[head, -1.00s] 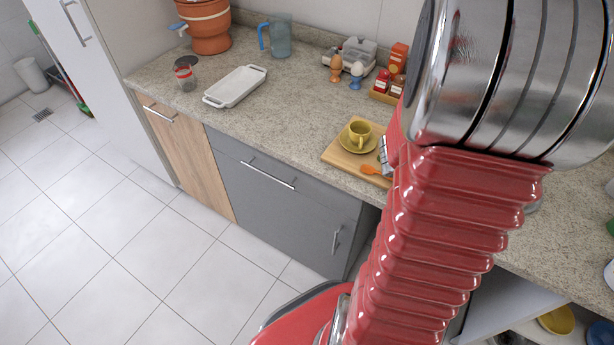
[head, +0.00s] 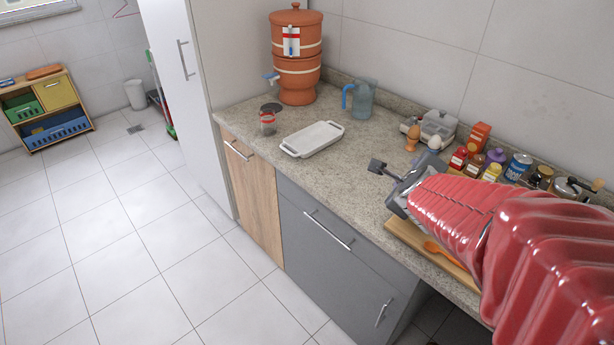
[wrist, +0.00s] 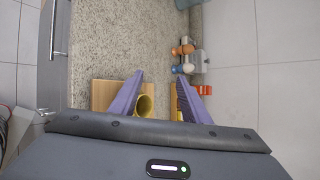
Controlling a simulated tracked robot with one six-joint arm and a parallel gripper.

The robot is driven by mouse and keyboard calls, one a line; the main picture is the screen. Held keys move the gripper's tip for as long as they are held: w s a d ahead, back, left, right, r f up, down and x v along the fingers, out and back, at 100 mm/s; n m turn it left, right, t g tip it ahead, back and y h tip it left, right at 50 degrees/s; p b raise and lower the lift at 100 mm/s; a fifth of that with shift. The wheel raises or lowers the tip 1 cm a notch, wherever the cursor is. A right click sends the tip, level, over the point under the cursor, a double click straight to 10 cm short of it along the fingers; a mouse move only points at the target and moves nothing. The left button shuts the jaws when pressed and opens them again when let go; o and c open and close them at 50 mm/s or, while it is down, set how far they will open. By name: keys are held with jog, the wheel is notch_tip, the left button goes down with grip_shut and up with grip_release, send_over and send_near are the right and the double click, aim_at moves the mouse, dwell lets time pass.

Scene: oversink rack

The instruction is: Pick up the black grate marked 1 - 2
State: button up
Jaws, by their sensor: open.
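No black grate marked 1 - 2 shows in either view. My gripper (head: 386,183) is open and empty above the counter, near the wooden board. In the wrist view its two purple fingers (wrist: 158,92) stand apart, pointing along the counter. A yellow cup (wrist: 145,103) shows between and beyond the fingers, close to the left one; I cannot tell its distance from them. In the head view my red arm hides the cup and much of the counter at the right.
The wooden board (head: 420,240) holds an orange spoon (head: 441,254). A white dish (head: 313,138), blue jug (head: 360,100) and clay water filter (head: 297,60) stand farther left.

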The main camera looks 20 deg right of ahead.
jog(key=s+a+r+n+y, duration=0.1)
jog(key=s+a+n+y, duration=0.15)
jog(key=a+n, duration=0.55)
jog(key=s+a+r+n+y, duration=0.1)
jog(key=a+n+y, duration=0.2)
jog(key=a+n, duration=0.55)
jog(key=s+a+n+g, duration=0.4)
jog(key=s+a+n, duration=0.1)
jog(key=s+n, duration=0.6)
jog(key=shift+s+a+n, duration=0.3)
jog(key=shift+s+n, duration=0.05)
jog(key=shift+n, duration=0.7)
jog(key=shift+c, duration=0.4)
jog(key=c, duration=0.6)
jog(key=shift+s, duration=0.1)
